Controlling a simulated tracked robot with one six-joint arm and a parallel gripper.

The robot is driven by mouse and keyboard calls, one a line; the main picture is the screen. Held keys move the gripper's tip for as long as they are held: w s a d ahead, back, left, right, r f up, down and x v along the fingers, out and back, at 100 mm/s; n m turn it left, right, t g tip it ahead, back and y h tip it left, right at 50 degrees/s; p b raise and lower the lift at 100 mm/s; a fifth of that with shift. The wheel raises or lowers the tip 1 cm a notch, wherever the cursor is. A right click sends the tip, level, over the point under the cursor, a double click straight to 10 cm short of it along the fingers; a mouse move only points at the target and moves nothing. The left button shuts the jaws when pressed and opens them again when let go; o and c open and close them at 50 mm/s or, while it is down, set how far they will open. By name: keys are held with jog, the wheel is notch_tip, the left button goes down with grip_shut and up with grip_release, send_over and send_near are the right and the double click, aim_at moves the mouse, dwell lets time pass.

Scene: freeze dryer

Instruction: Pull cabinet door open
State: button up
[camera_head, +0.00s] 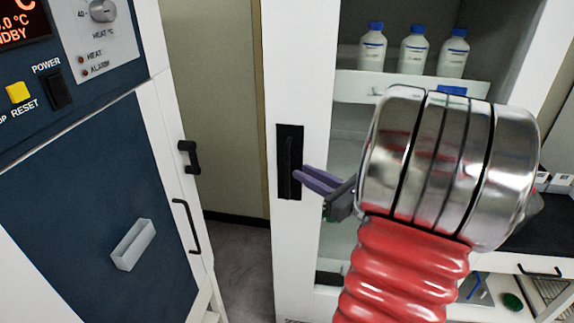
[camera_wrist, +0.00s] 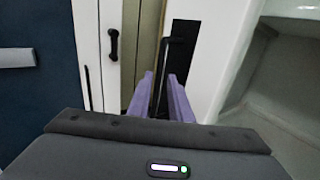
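The white cabinet door (camera_head: 297,257) stands upright in the middle of the head view, with a black vertical handle (camera_head: 289,160) in a dark recess. I cannot tell from these views whether the door stands ajar. My gripper (camera_head: 304,176) has purple fingers, reaching in from the right with their tips at the handle. In the wrist view, my gripper (camera_wrist: 160,76) has its fingers apart, one on each side of the handle (camera_wrist: 164,66). I cannot see clear contact, and part of the handle is hidden behind the fingers.
Several white bottles with blue caps (camera_head: 413,52) stand on a cabinet shelf. A blue and white machine (camera_head: 75,190) with black handles stands at the left. A narrow strip of floor (camera_head: 240,262) lies between it and the cabinet. A dark counter (camera_head: 556,228) is at the right.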

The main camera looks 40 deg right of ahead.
aim_at(288, 165)
jog(key=shift+w+a, duration=0.15)
jog(key=shift+w, duration=1.7)
jog(key=shift+w+a, duration=0.1)
jog(key=shift+w, duration=1.7)
jog(key=shift+c, duration=0.2)
grip_shut()
jog(key=shift+a, duration=0.15)
